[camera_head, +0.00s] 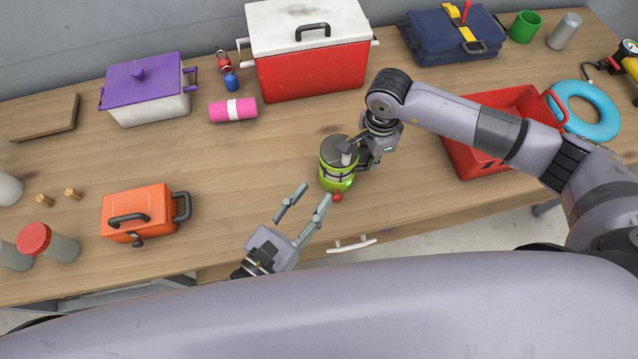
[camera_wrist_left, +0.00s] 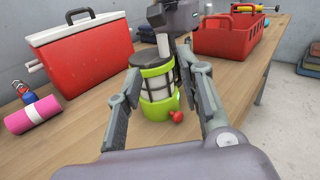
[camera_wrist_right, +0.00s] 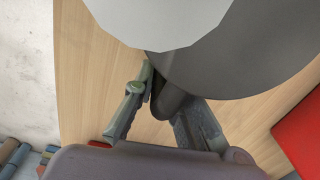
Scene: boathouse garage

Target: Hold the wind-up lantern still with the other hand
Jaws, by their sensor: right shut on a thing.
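The wind-up lantern (camera_head: 338,178) stands upright on the workbench, lime green with a dark grey lid, a pale upright knob on top and a small red knob low on its front. It also shows in the left wrist view (camera_wrist_left: 158,90). My right gripper (camera_head: 360,157) is at the lantern's right side. In the right wrist view its fingers (camera_wrist_right: 162,95) are shut on a dark rod-like part beside the grey lid. My left gripper (camera_head: 315,192) is open and empty, in front and to the left of the lantern. In its own view the lantern appears between and beyond its fingers (camera_wrist_left: 168,80).
A red cooler (camera_head: 312,75) stands behind the lantern and a pink roll (camera_head: 220,111) lies behind left. A red basket (camera_head: 470,160) is to the right, partly behind my right arm. An orange box (camera_head: 137,207) stands at left. The bench's front edge is close.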

